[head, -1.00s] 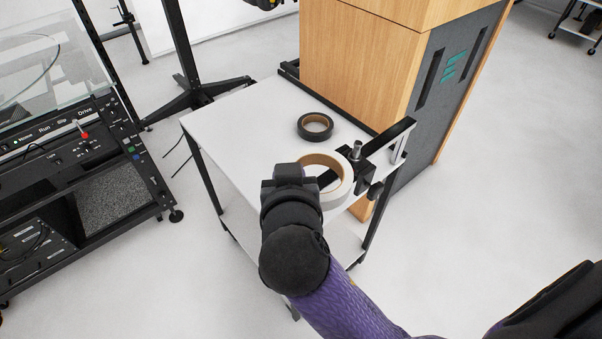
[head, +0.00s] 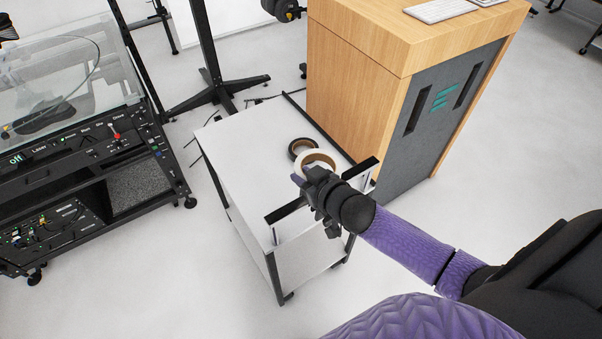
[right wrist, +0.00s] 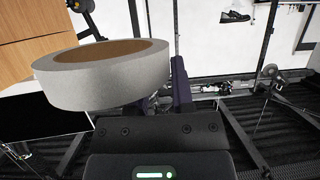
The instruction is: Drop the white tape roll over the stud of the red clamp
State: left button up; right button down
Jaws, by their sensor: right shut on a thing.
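In the right wrist view the roll (right wrist: 105,90) is large, at the left, beside a dark finger. The gripper is shut on the roll's wall. I cannot make out a red clamp or its stud; my right gripper and wrist cover the middle of the black bar (head: 287,211) along the cart's near end. My left gripper is out of view.
A black tape roll (head: 300,146) lies on the white cart top (head: 240,150), partly behind the white roll. A wooden lectern (head: 345,75) stands close behind the cart. A console (head: 75,150) with a red-tipped lever is at the left. The cart top's left part is clear.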

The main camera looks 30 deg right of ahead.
notch_tip(320, 180, down, 3)
jog(key=b, duration=0.2)
jog(key=shift+f+b, duration=0.15)
jog(key=shift+b, duration=0.25)
notch_tip(320, 180, down, 4)
jog(key=shift+r+b, duration=0.25)
jog(key=shift+b, duration=1)
jog(key=shift+c, duration=2)
grip_release()
jog(key=p+v, duration=0.2)
jog(key=v, duration=0.8)
jog(key=shift+p, duration=0.3)
jog(key=shift+f, duration=0.1)
